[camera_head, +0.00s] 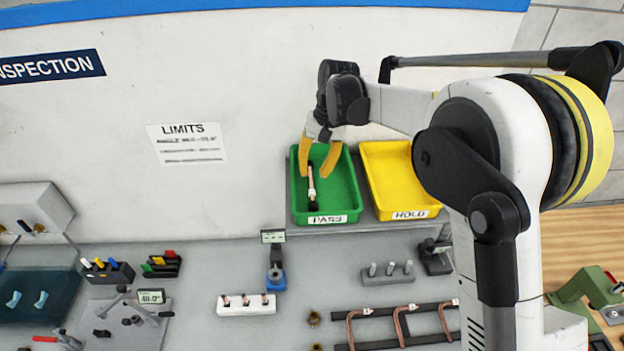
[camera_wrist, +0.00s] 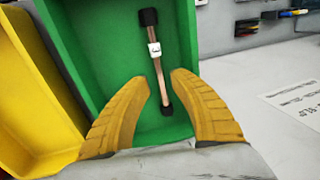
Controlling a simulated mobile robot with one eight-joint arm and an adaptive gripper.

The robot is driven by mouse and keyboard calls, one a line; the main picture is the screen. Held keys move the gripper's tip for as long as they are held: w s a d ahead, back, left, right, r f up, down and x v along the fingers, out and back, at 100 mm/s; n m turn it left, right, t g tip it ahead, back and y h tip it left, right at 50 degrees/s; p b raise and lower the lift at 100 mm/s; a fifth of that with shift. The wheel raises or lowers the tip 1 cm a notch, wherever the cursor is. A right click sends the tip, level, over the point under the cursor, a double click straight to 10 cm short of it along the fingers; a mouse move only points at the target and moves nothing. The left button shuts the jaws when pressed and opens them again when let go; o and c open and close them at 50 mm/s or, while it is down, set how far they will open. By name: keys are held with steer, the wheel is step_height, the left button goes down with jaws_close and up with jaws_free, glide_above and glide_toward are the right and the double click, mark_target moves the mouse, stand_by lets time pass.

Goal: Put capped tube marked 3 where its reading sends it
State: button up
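The capped tube (camera_head: 311,184) is a thin copper tube with black end caps and a white tag. It is in the green tray (camera_head: 347,200) labelled PASS and seems to lie on its floor. In the wrist view the tag on the tube (camera_wrist: 159,70) carries a mark that looks like a 3. My gripper (camera_head: 315,174) is over the green tray with its yellow fingers spread. In the wrist view my gripper (camera_wrist: 162,79) shows a gap on both sides of the tube, with nothing held. The green tray (camera_wrist: 85,45) fills the middle of that view.
A yellow tray (camera_head: 395,165) labelled HOLD stands right of the green one. A LIMITS sheet (camera_head: 188,145) is on the wall. A white block with copper pieces (camera_head: 246,308), a rack with bent copper tubes (camera_head: 400,328) and a gauge reading 40.0 (camera_head: 151,297) are on the bench.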

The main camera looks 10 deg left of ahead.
step_height(320, 180, up, 8)
steer(key=d+r, duration=0.1)
steer(key=d, duration=0.1)
steer(key=s+d+r+m+t, duration=0.15)
steer(key=s+d+r, duration=0.25)
steer(key=d, duration=0.4)
steer(key=s+d+r+t, duration=0.2)
steer(key=s+d+t, duration=0.1)
steer(key=s+d, duration=0.6)
steer(key=s+d+f+m+t+h, duration=0.1)
steer(key=s+d+f+t+h, duration=0.1)
steer(key=s+d+f, duration=0.6)
steer(key=s+d+t, duration=0.1)
steer(key=s+d, duration=0.2)
steer(key=s, duration=0.3)
steer(key=shift+d+f+b, duration=0.2)
steer(key=shift+d+b, duration=0.1)
steer(key=shift+d, duration=0.05)
steer(key=shift+m, duration=0.25)
